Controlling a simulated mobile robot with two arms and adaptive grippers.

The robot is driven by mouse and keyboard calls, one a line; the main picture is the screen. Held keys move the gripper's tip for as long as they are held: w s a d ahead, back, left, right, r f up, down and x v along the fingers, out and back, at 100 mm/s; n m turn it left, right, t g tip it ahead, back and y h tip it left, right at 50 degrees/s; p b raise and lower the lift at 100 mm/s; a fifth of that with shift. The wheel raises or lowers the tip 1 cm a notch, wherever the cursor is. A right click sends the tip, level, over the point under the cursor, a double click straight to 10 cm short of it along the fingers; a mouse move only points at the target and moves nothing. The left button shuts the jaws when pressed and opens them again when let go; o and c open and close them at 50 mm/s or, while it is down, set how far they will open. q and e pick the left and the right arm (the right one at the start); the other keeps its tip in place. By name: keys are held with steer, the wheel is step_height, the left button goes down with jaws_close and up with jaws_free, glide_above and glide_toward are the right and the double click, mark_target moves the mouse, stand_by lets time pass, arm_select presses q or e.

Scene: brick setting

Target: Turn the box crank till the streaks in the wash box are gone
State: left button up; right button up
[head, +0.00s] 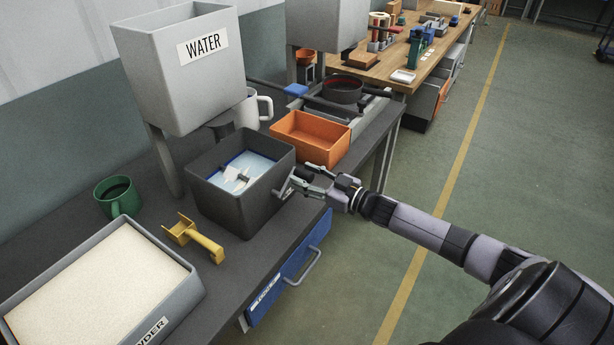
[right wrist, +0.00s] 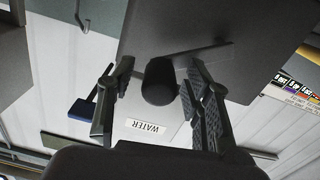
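The dark grey wash box (head: 226,200) stands on the bench. Inside it the blue liquid (head: 252,162) shows white streaks around a pale paddle (head: 236,178). The crank (head: 285,187) is on the box's right side. My right gripper (head: 308,177) is at the crank's outer end. In the right wrist view the black crank knob (right wrist: 160,82) lies between the two fingers of my right gripper (right wrist: 158,95), with a visible gap at least on the left side. The fingers look open around it. The crank's bar (right wrist: 205,53) runs behind the knob. My left gripper is out of view.
An orange bin (head: 312,142) stands close behind the crank. A yellow scoop (head: 196,237), green mug (head: 116,196) and powder tray (head: 188,300) are on the left. A blue drawer (head: 290,270) is below the bench edge.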

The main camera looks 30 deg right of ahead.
jaws_close()
stand_by(0.3)
stand_by(0.4)
